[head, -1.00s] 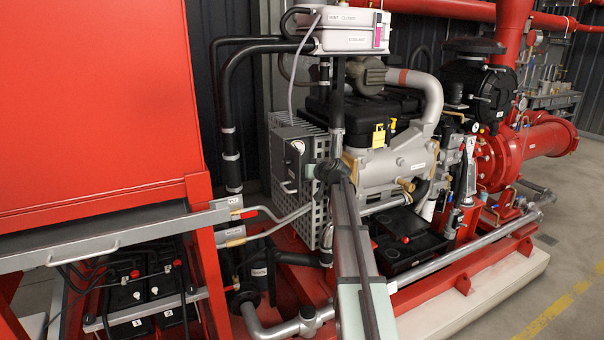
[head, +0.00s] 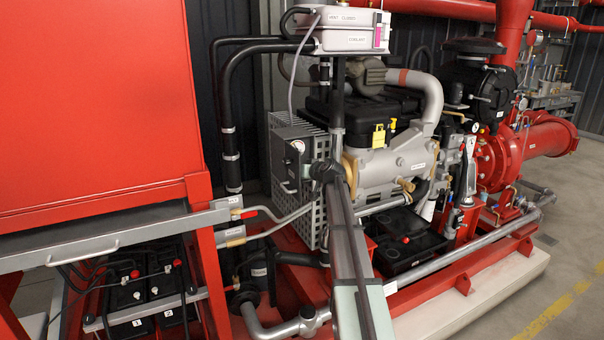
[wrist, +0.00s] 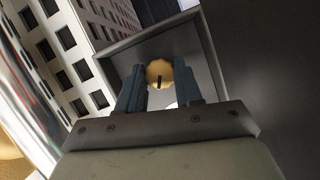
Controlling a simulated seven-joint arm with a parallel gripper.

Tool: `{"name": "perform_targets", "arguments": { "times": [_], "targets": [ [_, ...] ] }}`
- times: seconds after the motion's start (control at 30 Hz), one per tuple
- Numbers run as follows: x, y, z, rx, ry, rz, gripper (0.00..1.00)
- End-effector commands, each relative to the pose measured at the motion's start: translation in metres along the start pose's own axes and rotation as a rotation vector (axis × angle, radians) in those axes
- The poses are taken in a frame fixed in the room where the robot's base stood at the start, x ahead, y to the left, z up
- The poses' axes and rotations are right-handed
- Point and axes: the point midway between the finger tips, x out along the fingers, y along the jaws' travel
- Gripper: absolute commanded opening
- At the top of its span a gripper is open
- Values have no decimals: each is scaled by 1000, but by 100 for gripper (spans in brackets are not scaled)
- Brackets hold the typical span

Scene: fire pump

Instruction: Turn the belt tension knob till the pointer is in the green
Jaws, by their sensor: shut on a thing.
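The belt tension knob (wrist: 158,72) is a round brass-coloured knob with a dark slot, in a grey metal recess in the wrist view. My gripper (wrist: 160,82) has its two blue fingers closed on either side of it. In the head view a small round white gauge (head: 298,146) sits on the upper front of the grey housing (head: 290,165). Its pointer is too small to read there. In the wrist view only a sliver of white shows behind my fingers. My wrist hides the knob in the head view.
A perforated light metal guard (wrist: 75,45) stands close on the left in the wrist view. In the head view a grey handle (head: 288,187) is beside my wrist, and a black vertical pipe (head: 337,90) rises just above it. Open floor (head: 560,270) lies at the right.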

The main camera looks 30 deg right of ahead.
Motion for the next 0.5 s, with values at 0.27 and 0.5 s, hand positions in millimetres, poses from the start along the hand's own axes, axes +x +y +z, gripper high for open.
{"name": "perform_targets", "arguments": {
  "times": [0.27,0.5],
  "targets": [
    [0,0,0,0,0,0,4],
    [0,2,0,132,0,-54,4]
  ]
}}
